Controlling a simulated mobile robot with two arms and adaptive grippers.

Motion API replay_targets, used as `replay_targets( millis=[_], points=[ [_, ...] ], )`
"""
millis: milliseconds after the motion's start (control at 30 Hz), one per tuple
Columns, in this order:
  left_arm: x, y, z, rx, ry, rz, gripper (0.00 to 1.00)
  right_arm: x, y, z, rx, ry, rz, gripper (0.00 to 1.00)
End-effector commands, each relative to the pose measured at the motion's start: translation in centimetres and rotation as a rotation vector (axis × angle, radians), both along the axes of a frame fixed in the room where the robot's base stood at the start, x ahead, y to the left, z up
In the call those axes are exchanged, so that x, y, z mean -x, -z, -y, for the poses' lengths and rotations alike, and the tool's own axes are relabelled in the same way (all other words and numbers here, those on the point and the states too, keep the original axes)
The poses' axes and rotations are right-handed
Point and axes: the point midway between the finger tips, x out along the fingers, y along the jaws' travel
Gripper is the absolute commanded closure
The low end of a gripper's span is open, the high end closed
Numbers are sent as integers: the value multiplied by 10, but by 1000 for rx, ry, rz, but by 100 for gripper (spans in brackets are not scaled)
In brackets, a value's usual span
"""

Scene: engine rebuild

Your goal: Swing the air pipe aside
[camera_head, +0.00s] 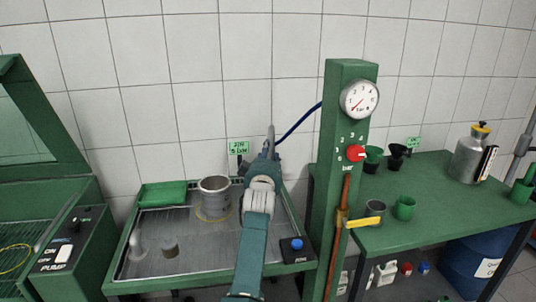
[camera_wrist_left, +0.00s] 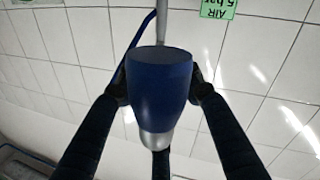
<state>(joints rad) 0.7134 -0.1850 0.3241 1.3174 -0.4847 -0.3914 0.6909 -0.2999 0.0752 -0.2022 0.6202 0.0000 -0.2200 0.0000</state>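The air pipe is a thin grey upright tube with a blue hose leading right to the green post; it shows in the head view (camera_head: 270,133) behind the green bench. In the left wrist view a blue, rounded end piece (camera_wrist_left: 158,95) with a silver tip hangs from the grey tube (camera_wrist_left: 162,24). My left gripper (camera_head: 267,150) is at the pipe's lower end; its dark fingers lie against both sides of the blue piece and look closed on it. My left arm hides part of the pipe's lower end in the head view. My right gripper is not in view.
The green post (camera_head: 340,185) with a gauge (camera_head: 360,99) and red knob stands close right. The tray bench (camera_head: 125,268) holds a metal cylinder (camera_head: 214,197). A green table (camera_head: 450,172) with cups and a metal can (camera_head: 470,155) is right. A green AIR sign (camera_head: 238,147) is behind.

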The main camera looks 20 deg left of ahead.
Motion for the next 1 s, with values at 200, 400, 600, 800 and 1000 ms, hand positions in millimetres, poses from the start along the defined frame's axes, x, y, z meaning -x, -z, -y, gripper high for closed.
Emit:
replay_targets(
  millis=[200, 400, 600, 800, 1000],
  points=[
    [0, -6, 0, -2, 0, 7, 63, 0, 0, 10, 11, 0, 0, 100],
    [0, -35, -1, -2, -1, 10, 63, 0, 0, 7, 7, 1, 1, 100],
    [-1, -73, -1, -1, -1, 7, 63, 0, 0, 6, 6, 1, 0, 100],
    [-1, -96, 0, -1, 1, 3, 63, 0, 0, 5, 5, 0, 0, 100],
    [-1, -101, 0, -1, 0, 2, 63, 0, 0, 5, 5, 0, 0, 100]
  ],
)
